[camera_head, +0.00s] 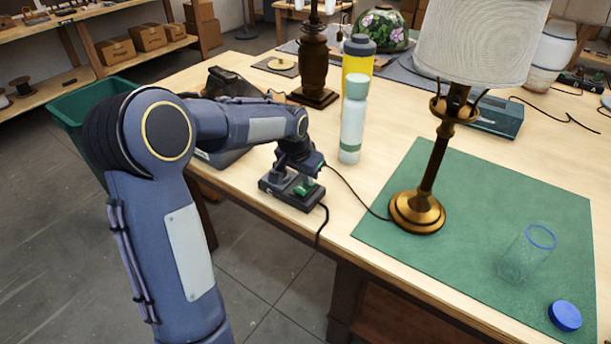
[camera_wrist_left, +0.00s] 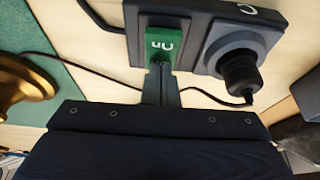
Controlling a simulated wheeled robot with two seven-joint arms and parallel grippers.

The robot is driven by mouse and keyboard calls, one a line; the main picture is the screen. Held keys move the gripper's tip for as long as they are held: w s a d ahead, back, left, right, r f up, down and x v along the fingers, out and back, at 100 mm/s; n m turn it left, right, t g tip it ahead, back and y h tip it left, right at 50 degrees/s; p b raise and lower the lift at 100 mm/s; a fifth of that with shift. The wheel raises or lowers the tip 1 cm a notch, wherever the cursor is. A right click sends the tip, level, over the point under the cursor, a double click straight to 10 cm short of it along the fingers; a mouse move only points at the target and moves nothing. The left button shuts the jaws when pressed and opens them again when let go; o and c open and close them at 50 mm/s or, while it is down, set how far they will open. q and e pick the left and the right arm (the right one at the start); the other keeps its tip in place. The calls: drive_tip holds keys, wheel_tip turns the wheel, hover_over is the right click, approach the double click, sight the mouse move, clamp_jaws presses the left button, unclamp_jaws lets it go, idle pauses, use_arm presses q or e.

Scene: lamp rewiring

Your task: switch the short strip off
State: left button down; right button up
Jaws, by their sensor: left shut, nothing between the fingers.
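The short strip (camera_head: 292,196) is a small dark power strip near the table's left front edge. In the left wrist view it shows as a dark block (camera_wrist_left: 203,30) with a green switch (camera_wrist_left: 167,47) and a round socket holding a black plug (camera_wrist_left: 240,72). The green switch also shows in the head view (camera_head: 308,187). My left gripper (camera_head: 296,176) is right over the strip. In the left wrist view the left gripper's fingers (camera_wrist_left: 161,80) are shut and empty, with their tips at the green switch's edge. I cannot tell if they touch. My right gripper is not in view.
A brass lamp (camera_head: 418,211) stands on a green mat (camera_head: 490,220), its cord running to the strip. A pale bottle (camera_head: 352,120) and a yellow bottle (camera_head: 358,62) stand behind the strip. A clear jar (camera_head: 525,255) and a blue lid (camera_head: 565,316) are at the right.

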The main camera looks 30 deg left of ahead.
sight(302, 188)
use_arm(q)
drive_tip(key=shift+s+f, duration=0.15)
drive_tip(key=shift+f, duration=0.05)
drive_tip(key=shift+s, duration=0.8)
drive_tip(key=shift+r, duration=0.1)
drive_tip(key=shift+r, duration=0.35)
wheel_tip(302, 188, up, 3)
drive_tip(key=p, duration=0.2)
drive_tip(key=shift+p, duration=0.4)
drive_tip(key=v, duration=1)
drive_tip(key=shift+r, duration=0.25)
drive_tip(key=shift+s, duration=0.15)
